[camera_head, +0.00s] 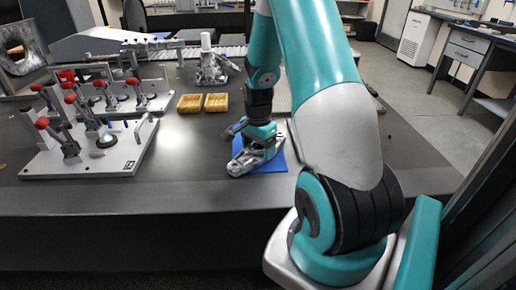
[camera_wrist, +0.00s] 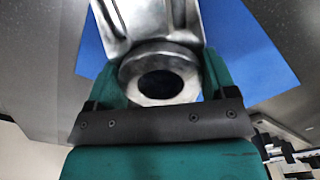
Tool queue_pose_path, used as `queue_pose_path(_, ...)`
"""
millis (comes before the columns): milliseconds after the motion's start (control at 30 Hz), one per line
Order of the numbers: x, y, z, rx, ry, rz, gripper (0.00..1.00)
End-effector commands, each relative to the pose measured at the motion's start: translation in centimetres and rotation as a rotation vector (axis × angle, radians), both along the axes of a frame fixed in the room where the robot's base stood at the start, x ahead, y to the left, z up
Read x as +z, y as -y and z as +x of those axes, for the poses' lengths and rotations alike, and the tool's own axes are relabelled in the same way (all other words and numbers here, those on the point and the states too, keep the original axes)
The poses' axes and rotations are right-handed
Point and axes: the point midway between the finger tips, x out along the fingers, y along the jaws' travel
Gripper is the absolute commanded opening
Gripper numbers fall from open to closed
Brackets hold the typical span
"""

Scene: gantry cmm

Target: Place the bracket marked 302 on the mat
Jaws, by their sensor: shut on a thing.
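A metal bracket (camera_head: 250,160) is at my gripper (camera_head: 262,143) in the head view, over the blue mat (camera_head: 277,161). In the wrist view the bracket (camera_wrist: 158,62) shows a round boss with a dark hole between the two teal fingers of my gripper (camera_wrist: 160,78). The gripper is shut on it. The blue mat (camera_wrist: 250,52) lies behind the bracket on both sides. No marking is legible on the bracket. I cannot tell whether its underside touches the mat. My arm hides part of the mat's right side.
A fixture plate (camera_head: 85,153) with red-knobbed clamps is on the left of the dark table (camera_head: 200,185). Another metal casting (camera_head: 212,70) stands behind the trays. The table front left of the mat is clear.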

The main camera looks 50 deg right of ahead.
Motion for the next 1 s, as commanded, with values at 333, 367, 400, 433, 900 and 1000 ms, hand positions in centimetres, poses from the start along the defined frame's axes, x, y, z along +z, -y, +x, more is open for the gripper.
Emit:
queue_pose_path(333,-0.2,0.0,0.0,0.0,0.0,0.0,1.0)
queue_pose_path(367,-0.2,0.0,0.0,0.0,0.0,0.0,1.0)
queue_pose_path(400,-0.2,0.0,0.0,0.0,0.0,0.0,1.0)
queue_pose_path(433,-0.2,0.0,0.0,0.0,0.0,0.0,1.0)
queue_pose_path(900,5.5,0.1,0.1,0.0,0.005,-0.003,1.0)
queue_pose_path(1000,7.7,0.1,0.1,0.0,0.005,-0.003,1.0)
